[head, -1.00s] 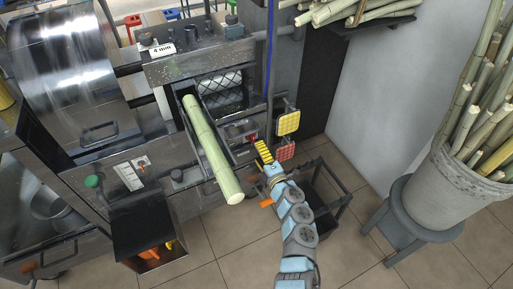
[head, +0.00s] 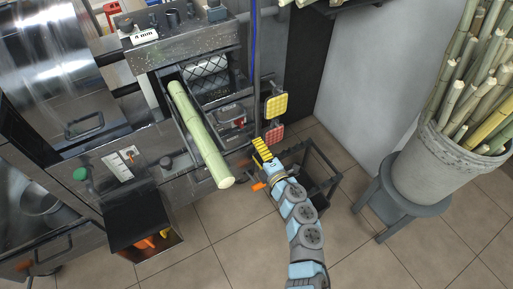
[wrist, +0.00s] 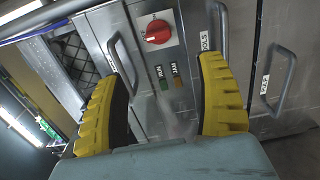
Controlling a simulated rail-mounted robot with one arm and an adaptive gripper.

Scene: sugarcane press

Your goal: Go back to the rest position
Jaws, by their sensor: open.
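My gripper (head: 262,150) has yellow ridged fingers and is raised in front of the press (head: 190,50), just right of the cane's lower end in the head view. In the wrist view the two yellow fingers (wrist: 165,105) stand wide apart with nothing between them. Beyond them is a metal panel with a red rotary knob (wrist: 157,32) and two small labelled lights or buttons (wrist: 168,79). A pale green cane (head: 200,135) lies in the press's feed chute, sticking out toward the front.
A yellow pad (head: 276,105) and a red pad (head: 274,135) are right of the chute. A dark open frame (head: 322,165) stands on the floor behind my arm. A bucket of canes (head: 445,165) sits on a grey stool (head: 400,200) at right. The tiled floor in front is clear.

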